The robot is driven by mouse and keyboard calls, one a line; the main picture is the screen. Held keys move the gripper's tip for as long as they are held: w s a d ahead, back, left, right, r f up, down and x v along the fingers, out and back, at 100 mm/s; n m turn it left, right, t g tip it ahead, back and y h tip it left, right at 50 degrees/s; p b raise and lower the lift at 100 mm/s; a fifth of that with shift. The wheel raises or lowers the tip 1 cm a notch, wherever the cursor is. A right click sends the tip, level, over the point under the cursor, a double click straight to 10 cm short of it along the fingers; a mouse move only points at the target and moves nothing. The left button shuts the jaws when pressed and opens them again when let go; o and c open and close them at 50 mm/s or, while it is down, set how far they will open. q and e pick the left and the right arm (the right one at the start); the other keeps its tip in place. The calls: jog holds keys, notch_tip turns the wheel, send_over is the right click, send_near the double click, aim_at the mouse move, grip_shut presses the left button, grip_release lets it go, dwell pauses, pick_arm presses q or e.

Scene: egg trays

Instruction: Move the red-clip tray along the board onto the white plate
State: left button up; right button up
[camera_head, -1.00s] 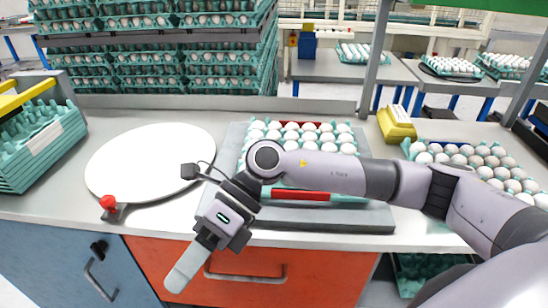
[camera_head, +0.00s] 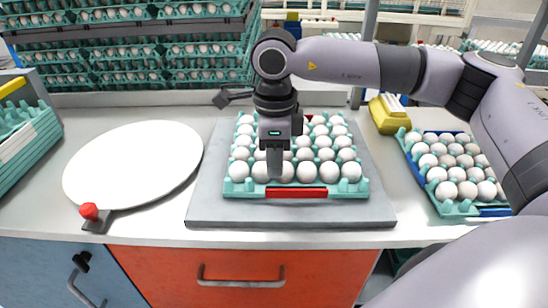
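The red-clip tray (camera_head: 345,190) is a teal egg tray full of white eggs, with a red clip (camera_head: 297,192) on its front edge and a bit of red at its back edge. It lies on the grey board (camera_head: 290,212). The white plate (camera_head: 135,165) lies flat to the left of the board, empty. My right gripper (camera_head: 274,172) points down over the front left part of the tray, its finger in front of the eggs. I cannot tell whether it touches them or how far its fingers are apart. My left gripper is out of view.
A red knob (camera_head: 89,211) on a small base stands at the plate's front left. A blue-clip egg tray (camera_head: 440,200) and a yellow block (camera_head: 389,114) are on the right. Stacked teal trays (camera_head: 24,140) stand at the left edge. The counter between plate and board is narrow but clear.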

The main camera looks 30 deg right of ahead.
aim_at(274, 189)
jog(key=shift+f+p, duration=0.3)
jog(key=shift+f, duration=3.3)
grip_shut()
jog(key=shift+r, duration=0.1)
